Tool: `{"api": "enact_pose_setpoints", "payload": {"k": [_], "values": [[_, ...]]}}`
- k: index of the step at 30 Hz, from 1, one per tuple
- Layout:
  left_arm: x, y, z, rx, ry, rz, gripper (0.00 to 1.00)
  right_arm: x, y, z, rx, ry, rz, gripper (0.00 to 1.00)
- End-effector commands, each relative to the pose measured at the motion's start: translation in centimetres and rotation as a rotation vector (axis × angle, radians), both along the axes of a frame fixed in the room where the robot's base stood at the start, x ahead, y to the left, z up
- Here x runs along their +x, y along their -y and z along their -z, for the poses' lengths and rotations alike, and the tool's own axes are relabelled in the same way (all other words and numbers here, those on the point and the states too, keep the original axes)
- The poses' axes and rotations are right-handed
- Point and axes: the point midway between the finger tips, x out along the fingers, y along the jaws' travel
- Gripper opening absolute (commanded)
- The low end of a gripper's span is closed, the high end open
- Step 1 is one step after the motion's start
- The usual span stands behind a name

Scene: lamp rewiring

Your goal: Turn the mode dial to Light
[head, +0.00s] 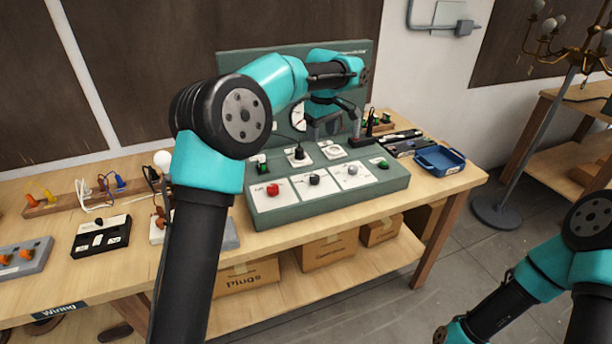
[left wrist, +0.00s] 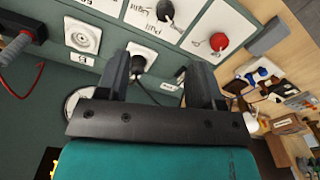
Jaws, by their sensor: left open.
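The mode dial appears to be the dark knob (head: 314,180) on the middle white plate of the green panel's sloping front. In the left wrist view the dark knob (left wrist: 166,12) is at the top edge, beside lettering that reads "Light" and "Pull". Its exact pointer setting is too small to tell. My left gripper (head: 333,121) is open and empty above the back of the panel, behind the dial and apart from it. In the left wrist view its two fingers (left wrist: 160,72) stand wide apart, with a black plug (left wrist: 143,58) showing behind them. My right gripper is out of view.
A red knob (head: 272,189) is left of the dial, and another plate with a knob (head: 352,171) is right of it. A black plug (head: 299,155) with a cord stands behind the dial. A blue tray (head: 440,160) sits at the table's right end.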

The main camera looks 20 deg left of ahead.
Motion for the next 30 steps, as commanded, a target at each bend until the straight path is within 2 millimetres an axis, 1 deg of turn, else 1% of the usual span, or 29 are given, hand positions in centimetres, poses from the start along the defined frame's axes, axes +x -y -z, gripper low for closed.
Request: {"api": "enact_pose_setpoints", "payload": {"k": [1, 4, 12, 16, 20, 23, 30], "values": [[-0.1, -0.9, -0.8, -0.005, -0.003, -0.041, 0.61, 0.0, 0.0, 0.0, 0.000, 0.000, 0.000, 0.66], [-0.2, -1.5, -1.4, -0.010, -0.007, -0.077, 0.61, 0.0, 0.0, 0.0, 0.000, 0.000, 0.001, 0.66], [-0.2, -1.5, -1.3, -0.010, -0.007, -0.076, 0.61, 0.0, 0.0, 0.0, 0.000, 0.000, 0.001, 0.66], [-0.2, -1.5, -0.9, -0.010, -0.007, -0.075, 0.61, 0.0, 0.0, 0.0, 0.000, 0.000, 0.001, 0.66], [-0.2, -1.5, 0.2, -0.009, -0.010, -0.075, 0.61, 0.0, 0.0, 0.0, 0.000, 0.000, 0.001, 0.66], [-0.2, -1.5, 1.5, -0.009, -0.011, -0.074, 0.61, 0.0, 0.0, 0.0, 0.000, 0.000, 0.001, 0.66], [-0.2, -1.5, 5.5, -0.009, -0.011, -0.073, 0.61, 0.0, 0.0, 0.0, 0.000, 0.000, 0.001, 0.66]]}}
